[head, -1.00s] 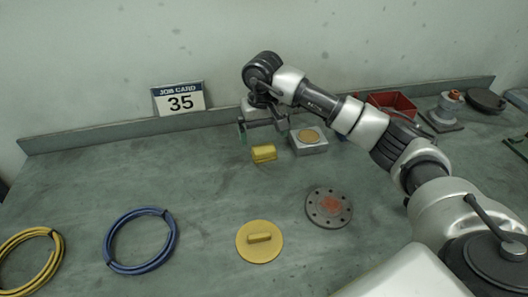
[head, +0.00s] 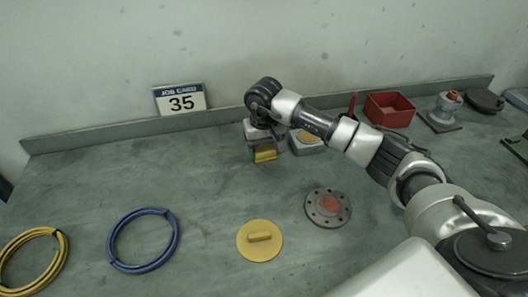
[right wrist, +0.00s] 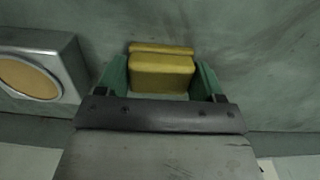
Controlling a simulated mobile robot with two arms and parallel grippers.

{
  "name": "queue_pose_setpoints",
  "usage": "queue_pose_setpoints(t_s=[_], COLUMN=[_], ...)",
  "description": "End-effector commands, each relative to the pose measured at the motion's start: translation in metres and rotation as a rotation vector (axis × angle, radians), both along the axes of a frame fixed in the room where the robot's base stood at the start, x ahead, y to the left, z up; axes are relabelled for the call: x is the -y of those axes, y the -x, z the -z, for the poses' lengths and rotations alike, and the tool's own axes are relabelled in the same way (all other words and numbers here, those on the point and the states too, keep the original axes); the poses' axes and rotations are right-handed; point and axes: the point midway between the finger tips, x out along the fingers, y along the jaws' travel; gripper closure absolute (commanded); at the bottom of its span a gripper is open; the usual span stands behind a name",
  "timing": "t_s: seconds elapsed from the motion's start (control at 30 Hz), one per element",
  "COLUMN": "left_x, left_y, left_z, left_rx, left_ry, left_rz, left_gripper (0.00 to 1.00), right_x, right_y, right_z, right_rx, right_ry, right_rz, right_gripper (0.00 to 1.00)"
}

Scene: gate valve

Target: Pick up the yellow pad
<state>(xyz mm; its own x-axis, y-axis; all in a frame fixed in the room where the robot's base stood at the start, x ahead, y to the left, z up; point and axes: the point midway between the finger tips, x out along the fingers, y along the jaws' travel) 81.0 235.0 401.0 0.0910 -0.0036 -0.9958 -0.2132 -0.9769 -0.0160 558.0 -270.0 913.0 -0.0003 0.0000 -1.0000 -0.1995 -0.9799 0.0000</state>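The yellow pad, a small block with a ridge along one side, lies on the bench near the back; it shows in the head view (head: 265,154) and in the right wrist view (right wrist: 162,74). My right gripper (head: 260,152) is over it from the back side. In the right wrist view its green fingers (right wrist: 160,80) stand apart on the left and right of the pad; they look close to its sides, and I cannot see clear contact. My left gripper is not in view.
A metal block with a tan round top (head: 305,142) stands close to the right of the pad. A yellow disc with a handle (head: 259,241) and a grey flange (head: 327,208) lie nearer. A red bin (head: 390,110) stands at back right. The middle left is clear.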

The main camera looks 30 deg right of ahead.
Motion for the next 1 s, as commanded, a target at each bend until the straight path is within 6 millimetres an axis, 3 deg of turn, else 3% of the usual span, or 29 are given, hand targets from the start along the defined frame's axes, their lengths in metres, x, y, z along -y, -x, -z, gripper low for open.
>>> queue_pose_setpoints(t_s=[0.1,0.43,0.67,1.0], left_x=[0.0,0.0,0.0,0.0], left_y=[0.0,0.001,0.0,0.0], left_z=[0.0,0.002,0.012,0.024], left_rx=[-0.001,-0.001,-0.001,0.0], left_ry=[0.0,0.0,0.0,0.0], left_rz=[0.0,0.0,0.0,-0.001], left_gripper=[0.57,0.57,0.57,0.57], right_x=[0.0,0.0,0.0,0.021], right_y=[0.0,-0.001,-0.001,0.071], right_z=[0.0,-0.006,-0.041,-0.083], right_rx=[0.0,0.002,0.008,0.003], right_ry=[0.0,0.0,0.002,0.004], right_rz=[0.0,0.0,-0.001,0.0], right_gripper=[0.56,0.56,0.56,0.56])
